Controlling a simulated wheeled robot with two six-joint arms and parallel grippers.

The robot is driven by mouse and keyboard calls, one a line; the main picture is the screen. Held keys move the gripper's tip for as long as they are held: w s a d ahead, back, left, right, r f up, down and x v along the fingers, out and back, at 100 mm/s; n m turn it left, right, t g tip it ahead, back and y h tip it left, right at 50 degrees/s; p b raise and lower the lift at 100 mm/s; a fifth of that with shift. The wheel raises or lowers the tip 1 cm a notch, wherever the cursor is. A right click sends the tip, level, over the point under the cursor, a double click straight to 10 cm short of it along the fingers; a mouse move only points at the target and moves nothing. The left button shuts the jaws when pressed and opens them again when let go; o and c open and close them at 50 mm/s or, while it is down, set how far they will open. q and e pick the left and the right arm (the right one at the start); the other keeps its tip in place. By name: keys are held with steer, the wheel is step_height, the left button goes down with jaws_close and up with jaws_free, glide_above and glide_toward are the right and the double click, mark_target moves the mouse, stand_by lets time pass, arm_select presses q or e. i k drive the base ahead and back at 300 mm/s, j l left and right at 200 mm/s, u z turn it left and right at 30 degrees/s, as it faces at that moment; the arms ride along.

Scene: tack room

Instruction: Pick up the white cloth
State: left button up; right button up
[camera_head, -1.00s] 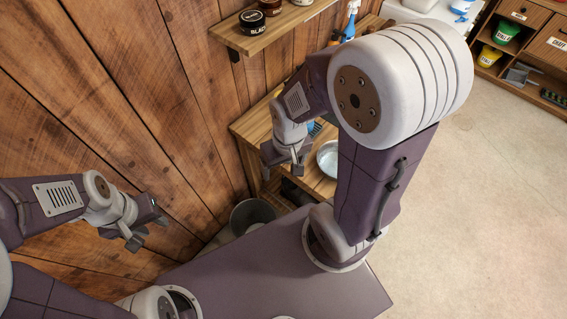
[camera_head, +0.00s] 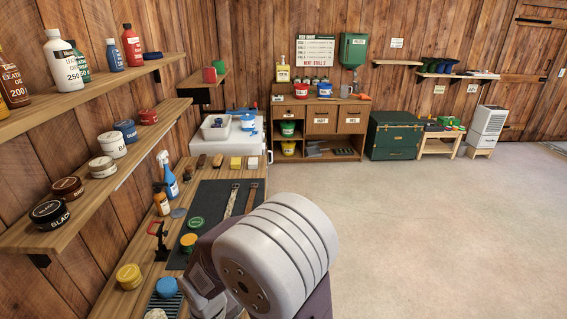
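I cannot make out a white cloth for certain. A pale round-edged thing (camera_head: 155,314) on the workbench is cut off by the bottom edge, and I cannot tell what it is. My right arm fills the bottom middle of the view, with its wrist at the bottom edge.
The wooden workbench (camera_head: 127,302) along the left wall holds a dark mat (camera_head: 207,197), tins, brushes and a blue spray bottle (camera_head: 168,178). Shelves of tins and bottles hang above. A white basin (camera_head: 215,127) stands beyond the bench. The floor (camera_head: 420,230) at right is clear.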

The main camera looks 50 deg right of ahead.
mark_target(253, 162)
steer(key=z, duration=1.5)
steer(key=i+l+z, duration=0.15)
steer(key=i+l, duration=0.25)
steer(key=l, duration=0.25)
steer(key=i+l+z, duration=0.2)
steer(key=i+l, duration=0.2)
steer(key=l, duration=0.25)
steer(key=i+l+z, duration=0.15)
steer(key=i+l, duration=0.3)
steer(key=i+u, duration=0.35)
steer(key=i+l+u, duration=0.3)
steer(key=i, duration=0.25)
steer(key=i+l+u, duration=0.15)
steer(key=i+u, duration=0.2)
steer(key=i, duration=0.15)
steer(key=i+l+u, duration=0.45)
steer(key=u, duration=0.3)
steer(key=i+l+u, duration=0.25)
steer(key=u, duration=0.2)
steer(key=i+l+u, duration=0.25)
steer(key=u, duration=0.2)
steer(key=i+l+u, duration=0.1)
steer(key=l+u, duration=1.7)
steer(key=j, duration=0.1)
